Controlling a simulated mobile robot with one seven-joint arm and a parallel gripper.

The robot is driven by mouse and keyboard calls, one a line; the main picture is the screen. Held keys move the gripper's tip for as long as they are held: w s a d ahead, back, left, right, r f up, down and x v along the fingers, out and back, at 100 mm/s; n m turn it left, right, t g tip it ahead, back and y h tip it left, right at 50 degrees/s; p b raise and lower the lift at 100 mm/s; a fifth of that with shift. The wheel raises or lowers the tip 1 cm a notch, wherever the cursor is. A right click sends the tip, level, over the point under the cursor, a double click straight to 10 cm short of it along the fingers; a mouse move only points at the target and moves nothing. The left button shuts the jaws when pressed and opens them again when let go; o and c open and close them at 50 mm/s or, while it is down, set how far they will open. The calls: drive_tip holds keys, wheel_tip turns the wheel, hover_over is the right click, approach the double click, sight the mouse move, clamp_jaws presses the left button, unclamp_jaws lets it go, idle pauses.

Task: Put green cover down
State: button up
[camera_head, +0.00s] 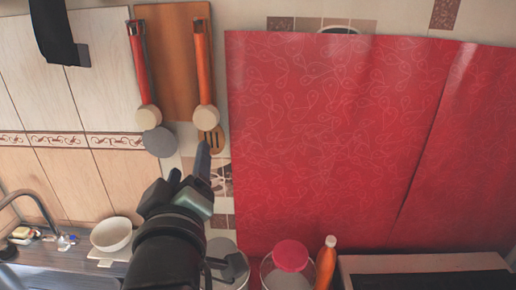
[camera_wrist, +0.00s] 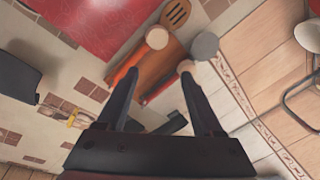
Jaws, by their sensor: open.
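I see no green cover for certain in either view. My gripper (camera_head: 190,165) is raised in front of the wall, below the hanging utensils in the head view. In the wrist view my gripper (camera_wrist: 160,76) has its two dark fingers spread apart, with nothing seen held between them. A grey-green patch shows on the gripper body in the head view; I cannot tell it from the gripper itself.
A large red oilcloth (camera_head: 330,140) covers the wall at right. Red-handled utensils (camera_head: 202,65) hang on a wooden board (camera_head: 172,40). Below stand a red-topped container (camera_head: 291,256), an orange bottle (camera_head: 325,266) and a white bowl (camera_head: 111,234) near the faucet (camera_head: 35,196).

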drive_tip(key=s+d+r+m+t, duration=0.3)
drive_tip(key=s+r, duration=0.1)
drive_tip(key=r, duration=0.4)
drive_tip(key=s+d+r+m+t+h, duration=0.1)
drive_tip(key=s+d+r+m+t, duration=0.2)
drive_tip(key=r, duration=0.6)
drive_tip(key=s+d+r+m+t+h, duration=0.1)
drive_tip(key=s+d+r+m+t, duration=0.2)
drive_tip(key=r, duration=0.5)
drive_tip(key=shift+s+d+r+m+t, duration=0.15)
drive_tip(key=shift+s+d+m+t, duration=0.25)
drive_tip(key=shift+s+d+t, duration=0.55)
